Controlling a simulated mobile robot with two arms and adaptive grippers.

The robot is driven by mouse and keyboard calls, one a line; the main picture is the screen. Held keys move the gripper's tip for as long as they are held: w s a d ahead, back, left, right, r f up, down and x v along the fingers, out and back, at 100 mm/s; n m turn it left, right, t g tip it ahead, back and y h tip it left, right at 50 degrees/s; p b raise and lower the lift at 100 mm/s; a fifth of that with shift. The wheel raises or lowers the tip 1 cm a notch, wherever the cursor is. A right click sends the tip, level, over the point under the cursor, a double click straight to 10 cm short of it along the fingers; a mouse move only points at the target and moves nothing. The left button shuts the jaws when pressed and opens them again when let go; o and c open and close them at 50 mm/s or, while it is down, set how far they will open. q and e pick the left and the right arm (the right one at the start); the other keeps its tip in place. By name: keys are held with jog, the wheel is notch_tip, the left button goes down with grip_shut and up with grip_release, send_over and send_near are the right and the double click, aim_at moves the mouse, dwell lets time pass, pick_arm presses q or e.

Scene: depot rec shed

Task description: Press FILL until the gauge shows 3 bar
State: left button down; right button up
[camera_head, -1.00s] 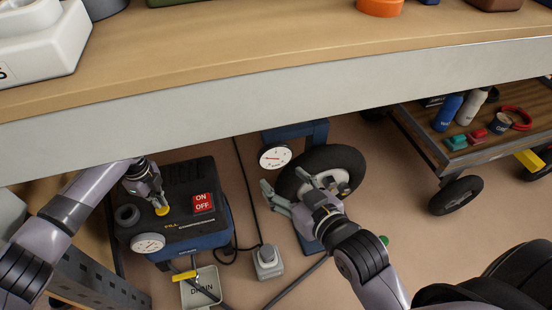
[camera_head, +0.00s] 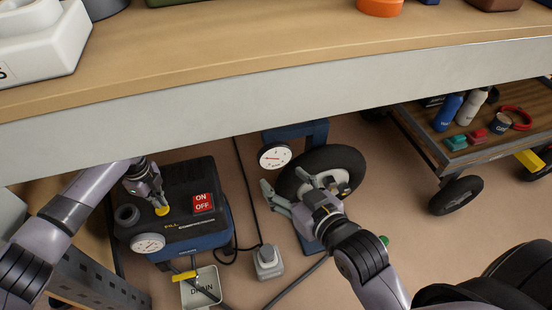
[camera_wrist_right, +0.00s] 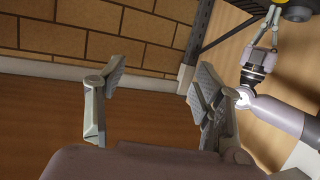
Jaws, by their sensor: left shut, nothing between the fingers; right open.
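The compressor (camera_head: 218,225), dark on top with blue sides, stands on the floor at lower left. Its yellow button (camera_head: 162,211) is beside the FILL lettering. My left gripper (camera_head: 160,206) is shut and empty, its tips down at the yellow button, seemingly touching it; how far the button is pressed I cannot tell. A round white gauge (camera_head: 274,156) with a red needle pointing left is on the blue stand beside the wheel; its numbers are too small to read. My right gripper (camera_head: 285,182) is open and empty in front of the wheel (camera_head: 345,165); it also shows in the right wrist view (camera_wrist_right: 158,78).
A second gauge (camera_head: 148,243) and a red ON/OFF switch (camera_head: 203,203) are on the compressor. A yellow lever (camera_head: 185,276) is above the DRAIN tray (camera_head: 214,272). A grey plug (camera_head: 267,262) is on the floor. The workbench edge (camera_head: 300,92) overhangs; a cart (camera_head: 470,155) is at right.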

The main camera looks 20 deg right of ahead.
pick_arm(q)
jog(key=shift+f, duration=0.15)
pick_arm(e)
jog(key=shift+r, duration=0.15)
